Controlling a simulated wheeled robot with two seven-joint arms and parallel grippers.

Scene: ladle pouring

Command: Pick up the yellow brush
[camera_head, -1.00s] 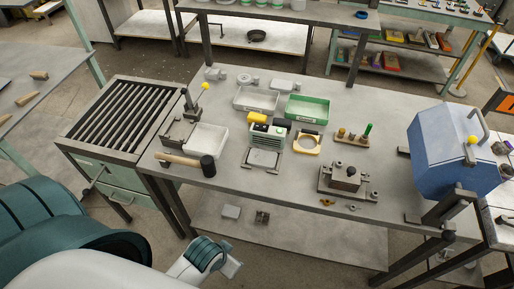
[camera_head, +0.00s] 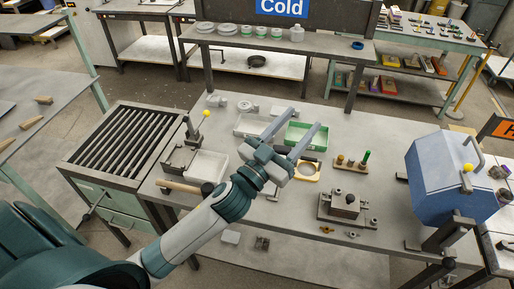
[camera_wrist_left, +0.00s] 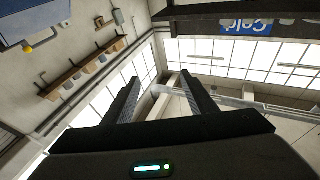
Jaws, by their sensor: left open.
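My left gripper (camera_head: 304,120) is open over the middle of the workbench, with its two grey fingers pointing to the back right. In the left wrist view the open fingers (camera_wrist_left: 160,80) face walls and windows, and no brush shows there. I cannot make out the yellow brush in the head view now; my gripper and wrist cover the area where a yellow and black item showed earlier. My right gripper is not in view.
A green tray (camera_head: 297,136) lies behind the fingers, a white tray (camera_head: 207,166) to the left. A mallet (camera_head: 180,187) lies near the front edge. A metal fixture (camera_head: 343,206) and a blue box (camera_head: 440,180) stand to the right.

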